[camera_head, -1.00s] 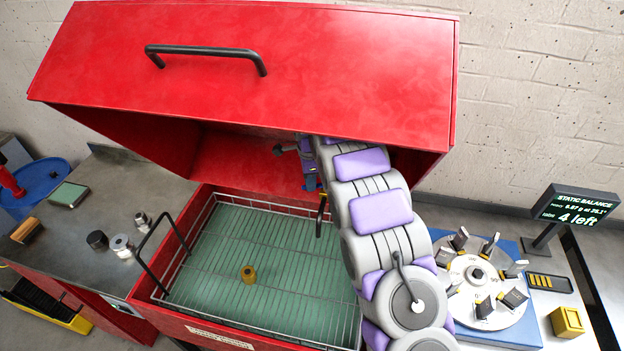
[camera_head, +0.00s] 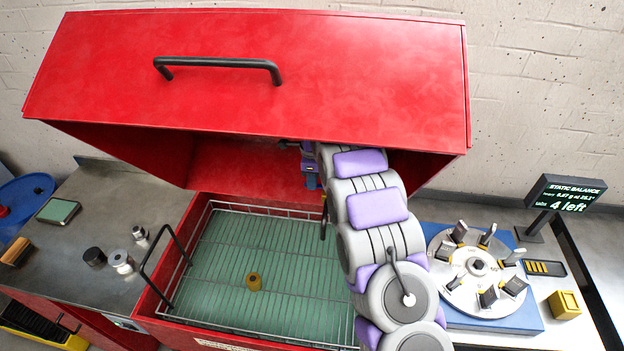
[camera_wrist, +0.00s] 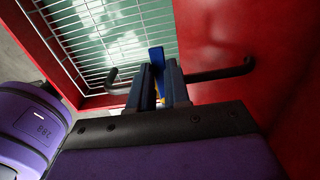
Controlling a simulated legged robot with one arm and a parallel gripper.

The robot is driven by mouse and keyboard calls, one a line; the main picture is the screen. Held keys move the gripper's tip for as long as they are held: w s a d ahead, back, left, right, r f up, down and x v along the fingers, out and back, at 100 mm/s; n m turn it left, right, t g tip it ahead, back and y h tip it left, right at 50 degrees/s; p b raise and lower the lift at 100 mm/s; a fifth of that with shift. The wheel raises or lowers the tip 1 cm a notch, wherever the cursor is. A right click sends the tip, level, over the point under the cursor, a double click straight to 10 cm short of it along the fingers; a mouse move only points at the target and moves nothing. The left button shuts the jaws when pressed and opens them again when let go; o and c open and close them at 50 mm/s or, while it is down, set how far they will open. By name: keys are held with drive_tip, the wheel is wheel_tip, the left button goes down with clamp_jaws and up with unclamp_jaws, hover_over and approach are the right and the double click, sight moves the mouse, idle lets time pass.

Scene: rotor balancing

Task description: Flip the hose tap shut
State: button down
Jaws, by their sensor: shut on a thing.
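In the wrist view my gripper (camera_wrist: 168,88) is shut on a blue tap lever (camera_wrist: 156,57), whose end sticks out past the fingertips. A black bent pipe (camera_wrist: 222,74) comes out of the red wall on the right. It passes behind the fingers and shows again on their left, over the wire basket. The tap's body is hidden by the fingers. In the head view the gripper is mostly hidden under the red hood; a bit of blue (camera_head: 311,170) shows beside my arm, but I cannot tell which part it is.
The red washer's lid (camera_head: 250,70) stands open above my arm. Below is a wire basket (camera_head: 215,285) with a brass-coloured piece (camera_head: 254,282) in it. A rotor (camera_head: 478,265) and a display (camera_head: 568,194) are at the right. Small cylinders stand on the left bench.

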drive_tip(key=shift+w+a+r, duration=0.1)
drive_tip(key=shift+r, duration=0.05)
drive_tip(key=c, duration=1.1)
unclamp_jaws()
drive_tip(key=shift+a, duration=0.1)
